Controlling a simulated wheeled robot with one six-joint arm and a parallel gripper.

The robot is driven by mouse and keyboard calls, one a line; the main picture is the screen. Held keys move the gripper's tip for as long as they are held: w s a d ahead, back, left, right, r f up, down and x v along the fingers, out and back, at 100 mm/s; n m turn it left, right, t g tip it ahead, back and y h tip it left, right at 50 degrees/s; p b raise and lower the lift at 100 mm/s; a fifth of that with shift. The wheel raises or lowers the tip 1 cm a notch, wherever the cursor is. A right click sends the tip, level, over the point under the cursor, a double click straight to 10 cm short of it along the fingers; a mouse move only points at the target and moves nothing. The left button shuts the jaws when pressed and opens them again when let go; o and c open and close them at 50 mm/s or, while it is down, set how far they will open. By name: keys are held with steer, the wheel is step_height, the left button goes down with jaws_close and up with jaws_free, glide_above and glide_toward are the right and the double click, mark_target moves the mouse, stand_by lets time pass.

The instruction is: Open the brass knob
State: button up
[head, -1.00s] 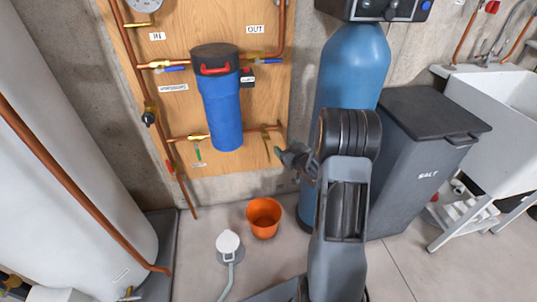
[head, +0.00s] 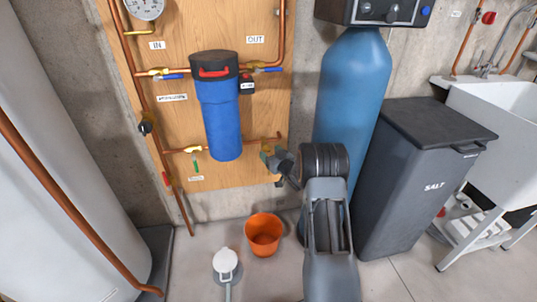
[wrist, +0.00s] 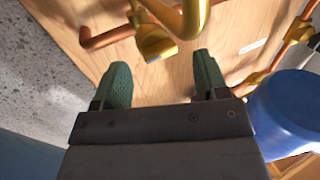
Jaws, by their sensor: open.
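A brass fitting with a rounded knob-like end (wrist: 154,42) shows in the wrist view, on copper pipework in front of the wooden panel. I cannot tell for sure that this is the brass knob. My gripper (wrist: 162,70) is open, with two green fingertips spread apart. The fitting lies just beyond the tips, between them in the picture, and no contact shows. In the head view my gripper (head: 268,157) is at the lower right of the panel, by the lower pipe. There it hides most of the fitting.
A blue filter housing (head: 221,120) hangs left of my gripper and also shows at right in the wrist view (wrist: 285,110). A blue tank (head: 352,90) stands close on the right. An orange bucket (head: 263,238) and a white-topped drain (head: 226,264) are on the floor below.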

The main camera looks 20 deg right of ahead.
steer(key=shift+w+a, duration=0.2)
steer(key=shift+w, duration=0.75)
steer(key=c, duration=0.9)
steer(key=shift+o, duration=0.2)
